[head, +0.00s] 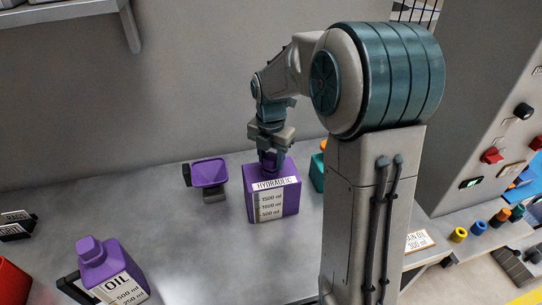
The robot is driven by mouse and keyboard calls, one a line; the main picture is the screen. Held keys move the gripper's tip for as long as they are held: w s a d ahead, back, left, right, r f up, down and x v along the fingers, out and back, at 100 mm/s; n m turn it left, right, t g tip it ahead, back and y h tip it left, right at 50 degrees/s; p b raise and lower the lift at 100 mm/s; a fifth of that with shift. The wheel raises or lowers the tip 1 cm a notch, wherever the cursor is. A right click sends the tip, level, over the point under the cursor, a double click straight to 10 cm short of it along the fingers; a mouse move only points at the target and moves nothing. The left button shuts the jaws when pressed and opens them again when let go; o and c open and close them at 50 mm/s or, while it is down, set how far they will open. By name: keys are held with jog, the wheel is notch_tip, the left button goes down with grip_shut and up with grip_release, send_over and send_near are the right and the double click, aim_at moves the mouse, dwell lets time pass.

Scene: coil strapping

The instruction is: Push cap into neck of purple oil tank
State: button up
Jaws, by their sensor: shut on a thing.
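A purple tank (287,203) with a white "HYDRAULIC" label and a level scale in ml stands upright on the grey bench. My gripper (269,163) points down at the top of this tank, over its neck. It is shut on a small dark purple piece, seemingly the cap (268,157), which is mostly hidden by the fingers. I cannot tell whether the cap is seated in the neck or just above it. A second purple container (97,262), labelled "OIL", stands at the lower left, apart from my gripper.
A purple funnel-like piece (208,173) on a grey holder stands left of the tank. A teal object (317,172) is close on its right, partly hidden by my arm. A red object (12,283) is at the left edge. Bench (215,245) is clear in front.

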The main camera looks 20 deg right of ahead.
jog(key=shift+f, duration=0.4)
jog(key=o, duration=1.1)
jog(key=shift+c, duration=0.2)
notch_tip(320, 180, up, 13)
jog(key=b, duration=0.1)
jog(key=s+f+m+t, duration=0.1)
jog(key=s+f+m, duration=0.2)
jog(key=s+m, duration=0.7)
jog(key=s+f+m+t, duration=0.2)
jog(key=s+f+m, duration=0.2)
jog(key=s+m, duration=0.7)
jog(key=m, duration=0.6)
jog(key=shift+s, duration=0.2)
